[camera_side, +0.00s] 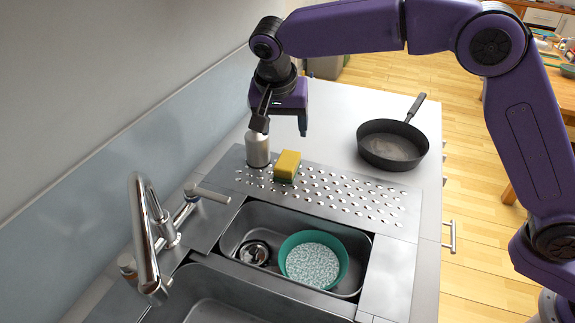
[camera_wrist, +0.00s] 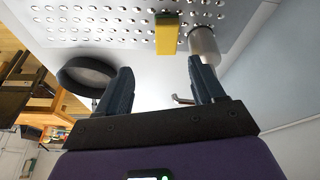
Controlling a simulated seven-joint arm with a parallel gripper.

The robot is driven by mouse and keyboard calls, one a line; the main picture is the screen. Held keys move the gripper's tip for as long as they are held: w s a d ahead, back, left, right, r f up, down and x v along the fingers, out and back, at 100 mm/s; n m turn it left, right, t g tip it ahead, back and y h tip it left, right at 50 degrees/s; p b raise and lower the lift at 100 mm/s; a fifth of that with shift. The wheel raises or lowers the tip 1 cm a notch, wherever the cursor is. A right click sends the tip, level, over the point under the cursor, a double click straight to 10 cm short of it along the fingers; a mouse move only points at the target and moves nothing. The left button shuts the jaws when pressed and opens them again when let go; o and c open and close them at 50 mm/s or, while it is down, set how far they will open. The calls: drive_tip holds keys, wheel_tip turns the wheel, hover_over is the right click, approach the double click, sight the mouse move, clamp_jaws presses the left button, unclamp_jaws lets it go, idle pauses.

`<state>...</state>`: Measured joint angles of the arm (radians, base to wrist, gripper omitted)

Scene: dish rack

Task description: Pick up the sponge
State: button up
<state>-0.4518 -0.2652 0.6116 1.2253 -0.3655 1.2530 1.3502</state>
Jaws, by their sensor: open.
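The sponge (camera_side: 287,166) is yellow with a green layer and rests on the perforated steel drainboard beside the sink. It also shows in the wrist view (camera_wrist: 167,38), beyond my fingers and near the top of the picture. My gripper (camera_side: 282,127) is open and empty, and hangs above and behind the sponge, apart from it. In the wrist view my gripper's two dark fingers (camera_wrist: 160,78) are spread wide with nothing between them.
A metal canister (camera_side: 257,148) stands just left of the sponge, close to my gripper. A dark frying pan (camera_side: 391,144) lies to the right. The sink basin (camera_side: 232,232) holds a teal bowl (camera_side: 338,262) of foam. A faucet (camera_side: 146,240) rises at the left. The drainboard's (camera_side: 385,205) right part is free.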

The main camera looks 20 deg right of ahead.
drive_tip(key=w+m, duration=0.2)
approach(287, 160)
drive_tip(key=shift+h, duration=0.3)
drive_tip(key=x, duration=0.5)
drive_tip(key=shift+s+a+f, duration=0.1)
drive_tip(key=shift+a+f, duration=0.25)
drive_tip(key=shift+f, duration=0.05)
drive_tip(key=shift+x, duration=2.5)
drive_tip(key=shift+d+r, duration=0.1)
drive_tip(key=shift+d, duration=0.1)
drive_tip(key=c, duration=0.7)
